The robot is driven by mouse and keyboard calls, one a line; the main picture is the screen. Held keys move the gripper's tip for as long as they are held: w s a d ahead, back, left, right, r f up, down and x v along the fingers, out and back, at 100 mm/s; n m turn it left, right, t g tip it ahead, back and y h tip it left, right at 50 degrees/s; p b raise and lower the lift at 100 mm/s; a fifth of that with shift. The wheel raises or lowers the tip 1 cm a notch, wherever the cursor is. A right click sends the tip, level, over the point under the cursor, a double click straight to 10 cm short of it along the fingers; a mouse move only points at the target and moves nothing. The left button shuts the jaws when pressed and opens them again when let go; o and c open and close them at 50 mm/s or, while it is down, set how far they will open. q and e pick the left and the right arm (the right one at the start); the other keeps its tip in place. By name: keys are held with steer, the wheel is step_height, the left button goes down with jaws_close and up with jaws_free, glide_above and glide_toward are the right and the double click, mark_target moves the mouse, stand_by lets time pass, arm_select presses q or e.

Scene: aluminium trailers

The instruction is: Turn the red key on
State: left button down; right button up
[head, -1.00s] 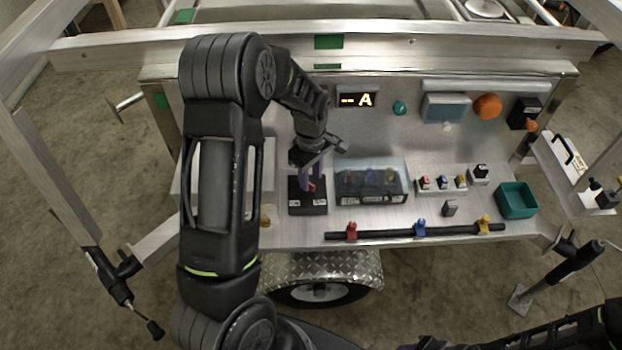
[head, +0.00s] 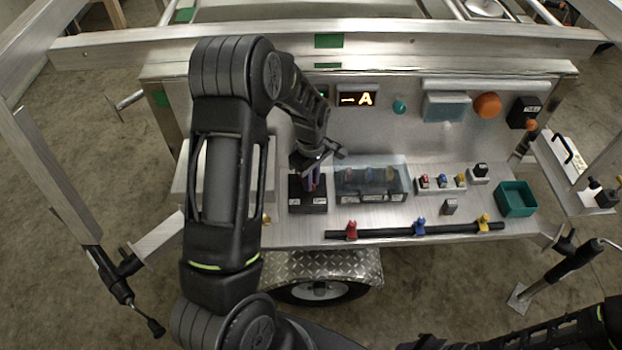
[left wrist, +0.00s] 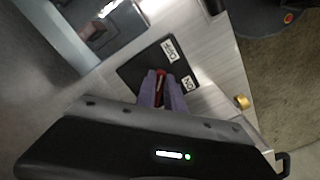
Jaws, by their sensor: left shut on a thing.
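The black switch box (head: 308,204) stands on the metal shelf, just left of the clear-lidded case. In the left wrist view the box (left wrist: 140,70) carries two white labels, "OFF" (left wrist: 169,50) and "ON" (left wrist: 188,84). The red key (left wrist: 160,86) stands on the box, between the purple fingers of my left gripper (left wrist: 162,92). In the head view my left gripper (head: 312,182) points down at the box and is shut on the key, which is mostly hidden by the fingers. My right gripper does not show.
A clear-lidded case (head: 372,180) stands close on the right of the box. A black bar (head: 390,233) with red, blue and yellow clips runs along the shelf's front. A green bin (head: 516,199) sits at the right. A display (head: 357,98) is on the panel behind.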

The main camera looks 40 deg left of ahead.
arm_select(q)
steer(key=shift+m, duration=0.3)
stand_by(0.4)
steer(key=m+b, duration=0.2)
steer(key=m, duration=0.1)
steer(key=shift+s+a, duration=0.1)
steer(key=shift+s, duration=0.15)
steer(key=m, duration=0.2)
steer(key=m+b, duration=0.2)
steer(key=m, duration=0.1)
steer(key=shift+s+a+m, duration=0.25)
steer(key=shift+s+m, duration=0.05)
steer(key=m, duration=0.1)
steer(key=m+b, duration=0.1)
steer(key=m, duration=0.2)
steer(key=shift+s+a+m+b, duration=0.15)
steer(key=shift+a+m+b, duration=0.3)
steer(key=shift+m+b, duration=0.05)
steer(key=shift+m, duration=0.85)
steer(key=shift+a+m+b, duration=0.15)
steer(key=shift+m+b, duration=0.05)
steer(key=shift+m, duration=0.85)
steer(key=c, duration=1.4)
jaws_free()
steer(key=shift+c, duration=0.2)
steer(key=shift+r, duration=0.15)
